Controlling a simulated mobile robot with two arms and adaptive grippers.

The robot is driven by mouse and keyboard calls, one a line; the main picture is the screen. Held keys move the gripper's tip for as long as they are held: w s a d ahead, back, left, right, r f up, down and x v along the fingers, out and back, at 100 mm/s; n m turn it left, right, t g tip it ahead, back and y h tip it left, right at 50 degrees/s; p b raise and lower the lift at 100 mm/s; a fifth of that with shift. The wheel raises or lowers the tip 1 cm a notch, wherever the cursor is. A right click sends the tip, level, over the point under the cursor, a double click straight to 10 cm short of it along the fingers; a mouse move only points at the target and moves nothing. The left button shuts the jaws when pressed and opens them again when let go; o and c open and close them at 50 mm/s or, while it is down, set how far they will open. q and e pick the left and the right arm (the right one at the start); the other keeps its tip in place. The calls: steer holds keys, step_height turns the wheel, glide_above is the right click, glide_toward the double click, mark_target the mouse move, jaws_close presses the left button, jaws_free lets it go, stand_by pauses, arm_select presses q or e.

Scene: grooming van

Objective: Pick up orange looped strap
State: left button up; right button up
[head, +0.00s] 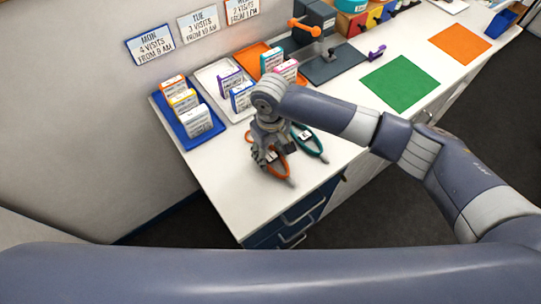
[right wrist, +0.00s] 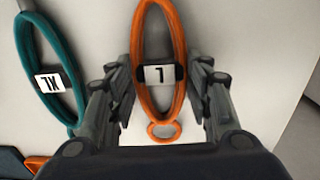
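The orange looped strap (head: 283,173) lies on the white counter near its front left corner, partly covered by my right gripper (head: 271,158) in the head view. In the right wrist view the strap (right wrist: 178,30) is a long loop with a black band labelled L and a small ring at its lower end. My right gripper (right wrist: 162,75) is open over it, one finger on each side of the label band, with gaps visible. A teal looped strap (right wrist: 26,48) labelled XL lies to the left there; it also shows in the head view (head: 316,149). My left gripper is out of view.
Behind the straps stand a blue tray (head: 183,130), a white tray and an orange tray holding small boxes. A green mat (head: 400,82) and an orange mat (head: 459,46) lie farther right.

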mark_target(271, 158)
steer(key=shift+r, duration=0.3)
steer(key=r+b, duration=0.1)
steer(key=r, duration=0.1)
steer(key=shift+s+r+b, duration=0.35)
steer(key=shift+r, duration=0.05)
steer(key=s+d, duration=0.1)
steer(key=s, duration=0.3)
steer(key=s+d+r+b, duration=0.1)
steer(key=s, duration=0.4)
steer(key=s+d+b, duration=0.1)
steer(key=s, duration=0.3)
steer(key=shift+s+d+r, duration=0.15)
steer(key=shift+d+r, duration=0.05)
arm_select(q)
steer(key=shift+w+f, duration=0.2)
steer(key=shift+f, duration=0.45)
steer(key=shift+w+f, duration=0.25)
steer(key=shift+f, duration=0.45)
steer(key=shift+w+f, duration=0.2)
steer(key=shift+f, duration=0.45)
arm_select(e)
steer(key=shift+s+d+r, duration=0.1)
steer(key=shift+s+d, duration=0.1)
steer(key=shift+s, duration=0.55)
